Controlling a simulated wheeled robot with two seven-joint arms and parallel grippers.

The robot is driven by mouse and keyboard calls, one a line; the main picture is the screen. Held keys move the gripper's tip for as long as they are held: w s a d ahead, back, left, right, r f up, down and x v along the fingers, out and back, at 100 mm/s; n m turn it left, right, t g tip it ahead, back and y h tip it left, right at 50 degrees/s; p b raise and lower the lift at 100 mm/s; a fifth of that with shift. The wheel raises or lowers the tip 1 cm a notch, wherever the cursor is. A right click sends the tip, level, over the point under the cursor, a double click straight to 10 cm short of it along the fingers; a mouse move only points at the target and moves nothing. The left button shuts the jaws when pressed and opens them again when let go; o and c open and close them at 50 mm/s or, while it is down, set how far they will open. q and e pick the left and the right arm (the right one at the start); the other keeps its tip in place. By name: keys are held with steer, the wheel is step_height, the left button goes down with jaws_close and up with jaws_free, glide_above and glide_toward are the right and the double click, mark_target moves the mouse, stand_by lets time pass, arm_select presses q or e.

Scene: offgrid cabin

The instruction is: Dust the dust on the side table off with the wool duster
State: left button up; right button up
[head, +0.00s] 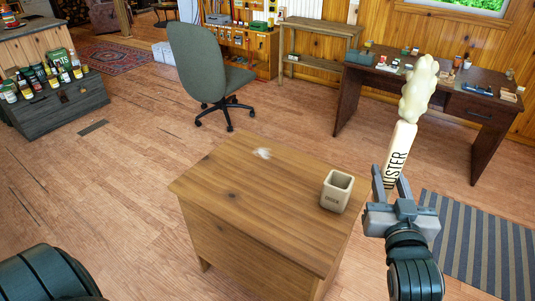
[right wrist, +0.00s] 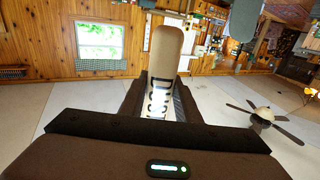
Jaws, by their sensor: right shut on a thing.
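The wool duster (head: 417,92) has a fluffy cream head and a pale handle with dark lettering. My right gripper (head: 391,182) is shut on its handle and holds it upright, head up, to the right of the side table. In the right wrist view the duster's handle (right wrist: 163,85) stands between the fingers. The wooden side table (head: 240,205) is in the middle of the head view. A small whitish patch of dust (head: 262,153) lies near its far edge. My left gripper is not in view; only part of my left arm shows at the lower left.
A square beige cup (head: 336,191) stands on the table's right side. A green office chair (head: 208,70) is behind the table. A dark desk (head: 440,90) with small items is at the back right. A striped rug (head: 480,245) lies on the right, and open floor on the left.

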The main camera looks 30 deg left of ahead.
steer(key=s+d+f+m+h, duration=0.1)
steer(key=s+d+f+h, duration=0.1)
steer(key=d, duration=0.6)
steer(key=s+d+f+m+t+h, duration=0.1)
steer(key=s+d+f+m+h, duration=0.1)
steer(key=d, duration=0.6)
steer(key=s+d+f+m+h, duration=0.1)
steer(key=s+d+f+h, duration=0.1)
steer(key=d, duration=0.6)
steer(key=shift+d+f+m+h, duration=0.15)
steer(key=shift+f+m+h, duration=0.15)
steer(key=shift+h, duration=0.2)
